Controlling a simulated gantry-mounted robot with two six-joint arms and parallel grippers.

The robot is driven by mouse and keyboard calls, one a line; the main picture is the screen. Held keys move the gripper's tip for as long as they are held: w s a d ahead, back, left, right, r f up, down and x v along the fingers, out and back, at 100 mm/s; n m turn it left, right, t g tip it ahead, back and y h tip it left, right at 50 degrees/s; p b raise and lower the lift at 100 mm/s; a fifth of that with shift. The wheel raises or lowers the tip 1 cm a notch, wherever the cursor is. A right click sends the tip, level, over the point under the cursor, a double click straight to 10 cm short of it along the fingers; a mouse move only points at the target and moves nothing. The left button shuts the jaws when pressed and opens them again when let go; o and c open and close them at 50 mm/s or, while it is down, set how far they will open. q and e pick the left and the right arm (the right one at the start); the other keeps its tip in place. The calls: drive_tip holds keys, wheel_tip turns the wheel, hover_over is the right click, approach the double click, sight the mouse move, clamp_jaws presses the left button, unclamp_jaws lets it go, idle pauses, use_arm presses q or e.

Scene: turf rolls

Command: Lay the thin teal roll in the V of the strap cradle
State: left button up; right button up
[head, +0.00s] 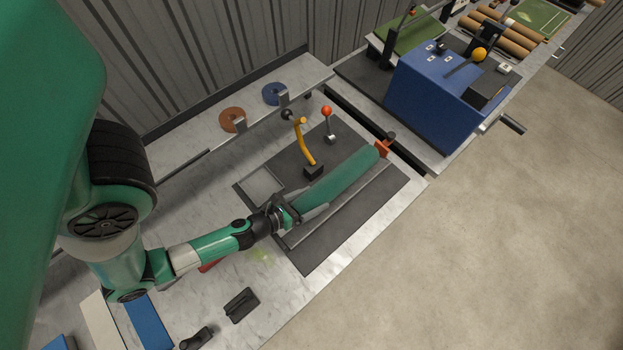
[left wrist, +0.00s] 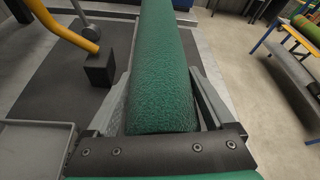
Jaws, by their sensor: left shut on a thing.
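The thin teal roll (head: 345,176) is long and textured, and points away from my left arm toward the upper right. My left gripper (head: 303,208) is shut around its near end. In the left wrist view the roll (left wrist: 162,60) lies between the two fingers of the gripper (left wrist: 162,105). A long grey trough (head: 345,203), which looks like the strap cradle, lies alongside and partly under the roll on a dark mat. The roll hides much of it, so I cannot tell whether they touch. My right gripper is not in view.
A bent yellow lever (head: 302,140) and a red-knobbed lever (head: 328,122) stand left of the roll. A red-orange block (head: 382,149) is at its far end. A shallow grey tray (head: 260,184) lies near the gripper. A blue machine (head: 435,95) stands beyond.

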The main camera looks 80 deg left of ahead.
use_arm(q)
drive_tip(key=shift+f+b, duration=1.85)
drive_tip(key=shift+f, duration=0.45)
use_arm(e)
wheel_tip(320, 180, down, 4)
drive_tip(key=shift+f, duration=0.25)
use_arm(q)
drive_tip(key=o, duration=1.6)
drive_tip(key=shift+c, duration=0.2)
